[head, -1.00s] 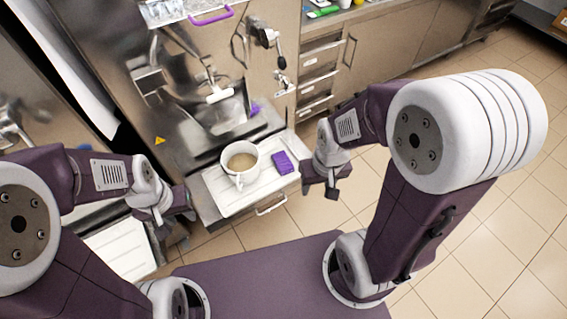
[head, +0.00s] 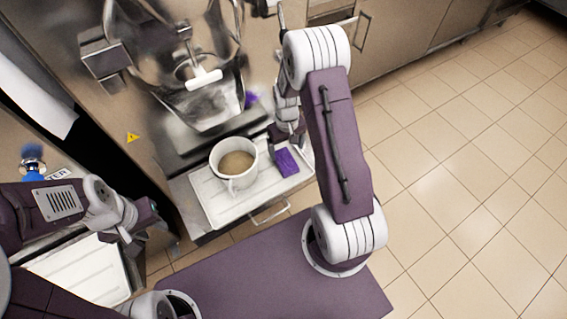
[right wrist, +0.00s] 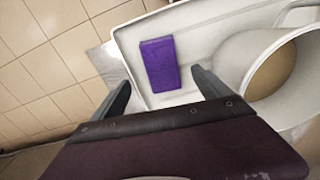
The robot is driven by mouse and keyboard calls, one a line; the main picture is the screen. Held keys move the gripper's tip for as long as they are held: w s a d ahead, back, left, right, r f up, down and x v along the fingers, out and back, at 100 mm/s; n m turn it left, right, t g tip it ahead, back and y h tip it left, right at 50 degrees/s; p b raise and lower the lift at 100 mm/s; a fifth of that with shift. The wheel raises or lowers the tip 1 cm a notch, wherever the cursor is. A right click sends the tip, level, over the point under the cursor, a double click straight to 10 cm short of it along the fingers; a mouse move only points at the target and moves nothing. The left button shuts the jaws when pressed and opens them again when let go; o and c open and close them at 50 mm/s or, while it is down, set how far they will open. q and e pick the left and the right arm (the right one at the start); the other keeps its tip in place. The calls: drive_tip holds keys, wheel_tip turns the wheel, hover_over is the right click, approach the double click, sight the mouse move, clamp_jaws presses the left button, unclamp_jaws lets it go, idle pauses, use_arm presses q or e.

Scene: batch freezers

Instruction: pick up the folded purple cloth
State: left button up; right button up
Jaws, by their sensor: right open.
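The folded purple cloth (head: 287,162) lies flat on the white tray (head: 212,205), to the right of a white mug. It also shows in the right wrist view (right wrist: 160,64), ahead of and between my right gripper's two fingers. My right gripper (head: 287,136) is just above and behind the cloth in the head view. It is open and empty, with its fingers apart in the right wrist view (right wrist: 163,88). My left gripper (head: 140,225) is at the left, away from the cloth; its fingers are too unclear to read.
The white mug (head: 224,180) with brown liquid stands on the tray close to the cloth. A steel machine with a bowl (head: 208,105) rises behind the tray. A blue-topped item (head: 33,168) stands at the far left. Tiled floor is clear at right.

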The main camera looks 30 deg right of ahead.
sight(285, 160)
wheel_tip(285, 160, down, 2)
drive_tip(key=shift+w+f, duration=0.1)
drive_tip(key=shift+f, duration=0.4)
wheel_tip(285, 160, down, 5)
drive_tip(key=shift+a+r+b, duration=0.1)
drive_tip(key=shift+a+b, duration=0.05)
drive_tip(key=shift+b, duration=0.75)
drive_tip(key=shift+r, duration=0.1)
drive_tip(key=c, duration=1.5)
drive_tip(key=shift+o, duration=0.2)
